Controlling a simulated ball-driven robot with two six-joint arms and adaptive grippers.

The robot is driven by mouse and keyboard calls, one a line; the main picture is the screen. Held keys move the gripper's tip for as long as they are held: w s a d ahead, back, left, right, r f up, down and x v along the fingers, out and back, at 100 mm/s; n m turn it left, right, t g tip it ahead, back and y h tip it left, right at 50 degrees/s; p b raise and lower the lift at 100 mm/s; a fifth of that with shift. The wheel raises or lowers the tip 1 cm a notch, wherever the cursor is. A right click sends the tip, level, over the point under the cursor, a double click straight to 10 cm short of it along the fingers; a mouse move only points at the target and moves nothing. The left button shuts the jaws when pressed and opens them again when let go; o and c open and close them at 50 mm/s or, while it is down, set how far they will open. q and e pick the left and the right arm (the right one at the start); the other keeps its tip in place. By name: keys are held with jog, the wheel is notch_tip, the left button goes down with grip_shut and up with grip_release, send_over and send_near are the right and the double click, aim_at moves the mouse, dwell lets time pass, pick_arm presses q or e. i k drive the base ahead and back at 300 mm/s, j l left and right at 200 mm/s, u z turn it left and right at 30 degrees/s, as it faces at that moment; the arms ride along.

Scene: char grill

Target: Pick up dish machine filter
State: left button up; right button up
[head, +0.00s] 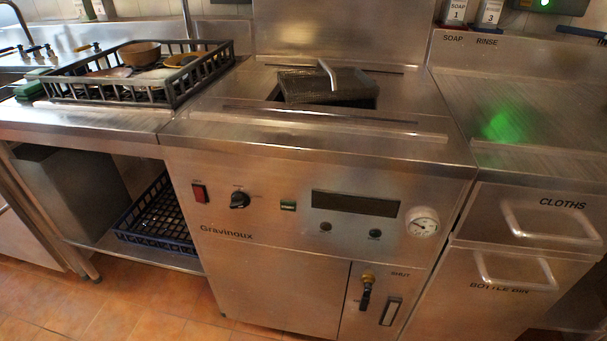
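The dish machine filter (328,88) appears to be the dark mesh box with an upright, curved pale handle (329,74). It sits in a rectangular opening in the steel top of the machine marked Gravinoux (262,132). Its upper part shows above the opening; its lower part is hidden inside. Neither of my grippers is in view, and nothing visible touches the filter.
A black dish rack (172,92) with bowls stands on the counter to the left. A dark crate (160,222) sits on the shelf below. A bare steel counter (535,105) lies to the right, above the CLOTHS drawer (535,215). Soap bottles (455,12) stand behind.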

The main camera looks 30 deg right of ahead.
aim_at(326, 85)
jog(key=z, duration=0.45)
jog(key=i+j+z, duration=0.2)
jog(key=z, duration=0.2)
jog(key=i+j+z, duration=0.15)
jog(key=j+z, duration=0.2)
jog(key=i+j+z, duration=0.1)
jog(key=j+z, duration=0.3)
